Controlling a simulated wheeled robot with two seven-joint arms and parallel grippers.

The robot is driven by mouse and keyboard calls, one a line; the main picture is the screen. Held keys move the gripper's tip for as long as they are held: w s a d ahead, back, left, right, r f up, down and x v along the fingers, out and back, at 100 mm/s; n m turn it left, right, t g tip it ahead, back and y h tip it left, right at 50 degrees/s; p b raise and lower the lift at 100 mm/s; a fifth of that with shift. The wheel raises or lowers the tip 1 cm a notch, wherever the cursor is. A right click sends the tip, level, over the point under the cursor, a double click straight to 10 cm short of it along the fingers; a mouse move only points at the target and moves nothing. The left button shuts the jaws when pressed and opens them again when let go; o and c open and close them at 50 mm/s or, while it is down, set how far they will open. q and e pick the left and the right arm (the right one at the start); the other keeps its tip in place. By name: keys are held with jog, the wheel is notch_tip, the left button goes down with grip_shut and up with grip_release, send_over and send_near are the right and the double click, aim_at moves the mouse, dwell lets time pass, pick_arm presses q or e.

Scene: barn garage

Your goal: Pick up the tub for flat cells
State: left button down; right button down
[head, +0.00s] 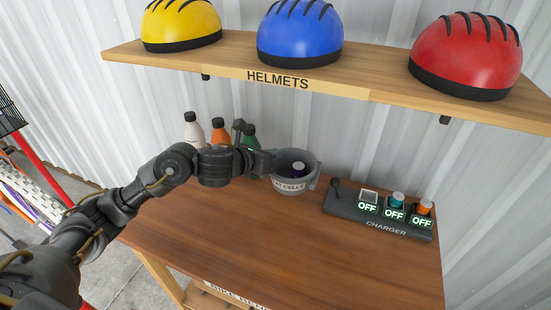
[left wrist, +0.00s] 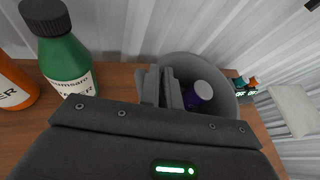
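The tub for flat cells (head: 296,184) is a grey round tub with a label ending in "CELLS" and a handle on its right side. It appears upright at the back middle of the bench; I cannot tell whether its base touches the wood. A purple cell with a pale top (head: 298,168) is inside it. My left gripper (head: 270,162) is at the tub's left rim. In the left wrist view its fingers (left wrist: 162,88) are close together with the tub's wall (left wrist: 215,66) between them. My right gripper is not in view.
Several bottles, one green (left wrist: 66,55), stand just left of the tub. A black charger (head: 378,216) with slots showing OFF is on the right. A shelf (head: 235,65) with helmets hangs above. The front of the bench (head: 280,245) is clear.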

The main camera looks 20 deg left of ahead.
pick_arm(q)
jog(key=s+d+r+p, duration=0.1)
jog(key=s+r, duration=0.3)
jog(key=s, duration=0.4)
jog(key=shift+s+p, duration=0.35)
jog(key=shift+p, duration=0.2)
jog(key=shift+f, duration=0.1)
